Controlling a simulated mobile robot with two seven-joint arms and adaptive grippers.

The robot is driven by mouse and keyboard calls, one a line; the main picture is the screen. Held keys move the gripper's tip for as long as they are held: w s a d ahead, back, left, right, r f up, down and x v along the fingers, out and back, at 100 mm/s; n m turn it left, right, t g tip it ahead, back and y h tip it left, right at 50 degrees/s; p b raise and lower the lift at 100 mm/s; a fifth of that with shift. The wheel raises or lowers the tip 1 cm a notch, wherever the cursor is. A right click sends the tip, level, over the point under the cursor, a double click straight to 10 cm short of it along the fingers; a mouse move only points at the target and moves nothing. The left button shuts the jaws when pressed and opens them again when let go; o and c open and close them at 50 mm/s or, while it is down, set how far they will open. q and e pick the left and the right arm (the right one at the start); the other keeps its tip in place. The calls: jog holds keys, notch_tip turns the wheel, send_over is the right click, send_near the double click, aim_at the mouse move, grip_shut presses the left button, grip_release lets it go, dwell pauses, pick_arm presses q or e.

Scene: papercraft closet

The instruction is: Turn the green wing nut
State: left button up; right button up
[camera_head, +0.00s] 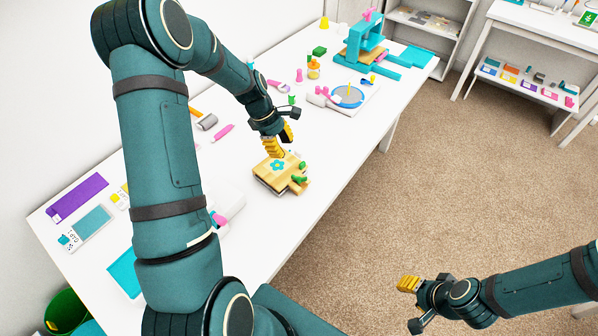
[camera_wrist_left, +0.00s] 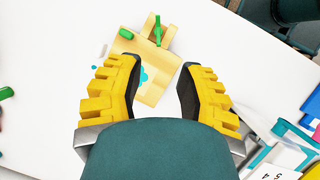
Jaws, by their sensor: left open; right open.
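A small wooden press (camera_head: 268,176) with a blue flower mark lies on the white table. Two green pieces sit at its right end: one green wing nut (camera_head: 299,179) and another green wing nut (camera_head: 302,166). In the left wrist view the wooden press (camera_wrist_left: 150,93) lies beyond my fingers, with one green wing nut (camera_wrist_left: 157,30) standing upright and another green wing nut (camera_wrist_left: 125,34) at its upper left edge. My left gripper (camera_head: 279,141) is open and empty above the press; it also shows in the left wrist view (camera_wrist_left: 158,68). My right gripper (camera_head: 412,304) is open and empty over the carpet.
A blue round plate on a white board (camera_head: 347,96) and a teal press frame (camera_head: 362,45) stand further along the table (camera_head: 262,225). Pink, green and yellow small items lie scattered behind my left arm. Purple and teal cards (camera_head: 77,199) lie at the left.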

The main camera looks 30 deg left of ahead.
aim_at(299, 176)
pick_arm(q)
jog(key=d+f, duration=0.1)
jog(key=f, duration=0.3)
jog(key=w+d+f+n, duration=0.1)
jog(key=d+f, duration=0.1)
jog(key=f, duration=0.2)
jog(key=d+f+n, duration=0.1)
jog(key=f, duration=0.3)
jog(key=shift+w+d+f+b, duration=0.3)
jog(key=shift+w+f, duration=0.05)
jog(key=shift+w, duration=0.05)
grip_shut()
